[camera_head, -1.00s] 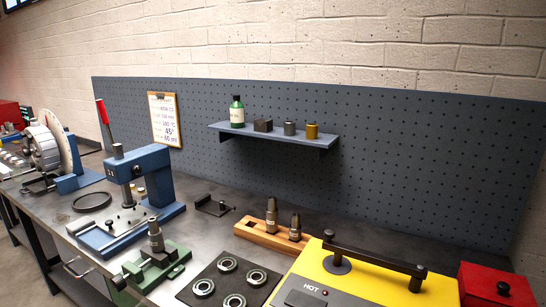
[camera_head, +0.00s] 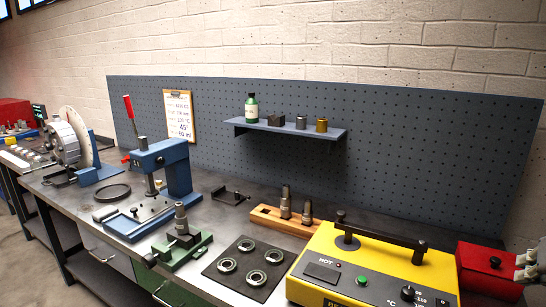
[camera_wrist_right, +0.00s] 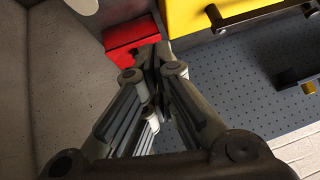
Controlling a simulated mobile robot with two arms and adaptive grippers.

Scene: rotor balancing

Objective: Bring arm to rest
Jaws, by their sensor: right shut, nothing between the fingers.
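My right gripper (camera_head: 528,264) shows at the right edge of the head view, beside the red box (camera_head: 490,268). In the right wrist view the fingers of the right gripper (camera_wrist_right: 152,60) are drawn together and hold nothing. The red box (camera_wrist_right: 128,35) shows just beyond the fingertips there; I cannot tell whether they touch it. My left gripper is in neither view.
A yellow heater (camera_head: 385,262) stands left of the red box. A dark mat (camera_head: 232,264) with several bearing rings, a green vise (camera_head: 182,250), a wooden rack (camera_head: 268,218) and a blue press (camera_head: 160,165) stand on the bench. A shelf (camera_head: 300,130) hangs on the pegboard.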

